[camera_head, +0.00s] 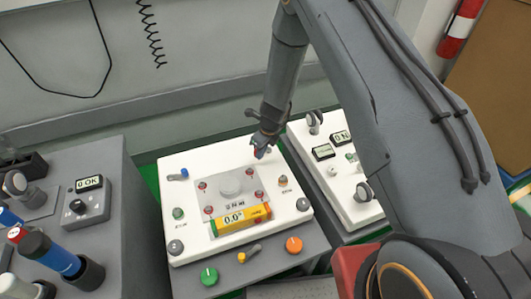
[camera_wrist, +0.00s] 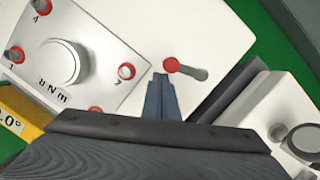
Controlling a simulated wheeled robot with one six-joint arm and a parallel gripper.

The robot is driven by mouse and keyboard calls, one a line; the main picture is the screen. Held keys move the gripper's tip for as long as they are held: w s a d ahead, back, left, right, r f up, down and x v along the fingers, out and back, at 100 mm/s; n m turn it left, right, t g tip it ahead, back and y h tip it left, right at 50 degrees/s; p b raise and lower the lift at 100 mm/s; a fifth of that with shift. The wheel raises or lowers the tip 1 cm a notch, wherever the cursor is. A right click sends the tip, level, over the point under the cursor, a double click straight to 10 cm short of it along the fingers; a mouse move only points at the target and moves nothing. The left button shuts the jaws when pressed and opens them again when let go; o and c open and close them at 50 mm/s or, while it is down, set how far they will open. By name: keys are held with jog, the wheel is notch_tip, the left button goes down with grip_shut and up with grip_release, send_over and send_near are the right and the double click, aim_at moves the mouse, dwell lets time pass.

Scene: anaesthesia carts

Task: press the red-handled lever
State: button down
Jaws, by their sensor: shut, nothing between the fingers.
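The red-handled lever shows in the wrist view as a red ball knob (camera_wrist: 171,64) on a short grey arm that points right. It stands on the white panel (camera_wrist: 215,30) near the panel's edge. My gripper (camera_wrist: 161,76) is shut and empty, and its fingertips are just left of and below the red knob in that view. I cannot tell whether they touch it. In the head view my gripper (camera_head: 262,147) is over the back right part of the white panel (camera_head: 180,245), and it mostly hides the lever.
A grey plate with a white dial (camera_head: 230,186) and red-topped posts sits mid-panel, beside a yellow level (camera_head: 241,219). A second white panel (camera_head: 355,211) stands right.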

jog(key=shift+w+a+r, duration=0.1)
jog(key=shift+w+a, duration=0.15)
jog(key=shift+a, duration=0.15)
dwell(0.3)
jog(key=s, duration=0.1)
jog(key=s+d+b, duration=0.1)
jog(key=s, duration=0.2)
jog(key=shift+d, duration=0.35)
jog(key=a+v, duration=0.1)
jog(key=v, duration=0.8)
jog(key=shift+s+d+r, duration=0.15)
jog(key=shift+s+r, duration=0.25)
jog(key=shift+s, duration=0.05)
